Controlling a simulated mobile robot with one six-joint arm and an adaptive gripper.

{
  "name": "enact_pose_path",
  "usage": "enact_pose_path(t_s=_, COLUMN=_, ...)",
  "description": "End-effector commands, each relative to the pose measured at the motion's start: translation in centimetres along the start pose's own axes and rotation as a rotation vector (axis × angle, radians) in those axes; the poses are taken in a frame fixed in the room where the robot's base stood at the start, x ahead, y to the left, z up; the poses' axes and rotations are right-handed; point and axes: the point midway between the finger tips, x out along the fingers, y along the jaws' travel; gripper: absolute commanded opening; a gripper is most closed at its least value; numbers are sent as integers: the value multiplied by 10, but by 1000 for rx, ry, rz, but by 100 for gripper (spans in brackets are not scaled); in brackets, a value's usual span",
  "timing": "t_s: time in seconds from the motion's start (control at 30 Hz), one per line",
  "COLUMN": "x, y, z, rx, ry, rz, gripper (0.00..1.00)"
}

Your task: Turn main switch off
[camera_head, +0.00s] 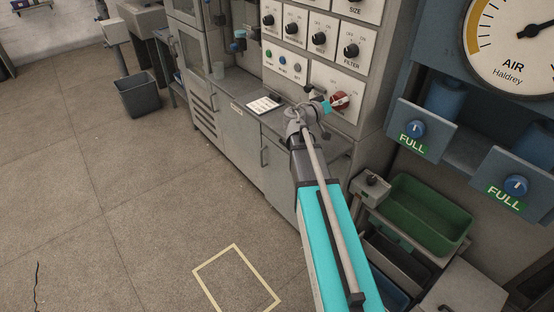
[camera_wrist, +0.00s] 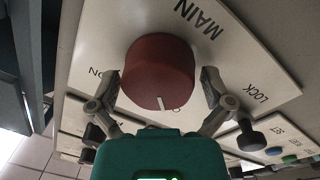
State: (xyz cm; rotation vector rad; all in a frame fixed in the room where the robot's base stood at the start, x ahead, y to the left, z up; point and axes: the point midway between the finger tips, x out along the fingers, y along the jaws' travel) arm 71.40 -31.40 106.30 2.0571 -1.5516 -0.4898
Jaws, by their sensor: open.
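The main switch is a red round knob (camera_wrist: 158,72) with a white pointer line on a white plate marked MAIN (camera_wrist: 235,60). In the wrist view the plate reads tilted, with ON at the left and LOCK at the right. The pointer line aims down the picture toward a mostly hidden label of which one round letter shows. My gripper (camera_wrist: 160,82) is open, one finger on each side of the knob; contact cannot be told. In the head view the red knob (camera_head: 340,99) is on the lower right panel, with my gripper (camera_head: 324,106) right in front of it.
A black lock knob (camera_wrist: 250,137) sits close to my right finger in the wrist view. Several black selector knobs are on the panels above, with coloured buttons (camera_head: 283,62) at left. A green bin (camera_head: 425,213) stands below right.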

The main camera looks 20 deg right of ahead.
Motion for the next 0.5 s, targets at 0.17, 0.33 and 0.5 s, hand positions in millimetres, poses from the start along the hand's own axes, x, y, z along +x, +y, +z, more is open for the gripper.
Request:
enact_pose_path(t_s=0.17, x=0, y=0, z=-1, rx=124, ry=-8, rz=-3, gripper=100)
enact_pose_path(t_s=0.33, x=0, y=1, z=-1, rx=241, ry=-15, rz=-5, gripper=100)
enact_pose_path(t_s=0.5, x=-12, y=1, z=0, rx=306, ry=-17, rz=-9, gripper=100)
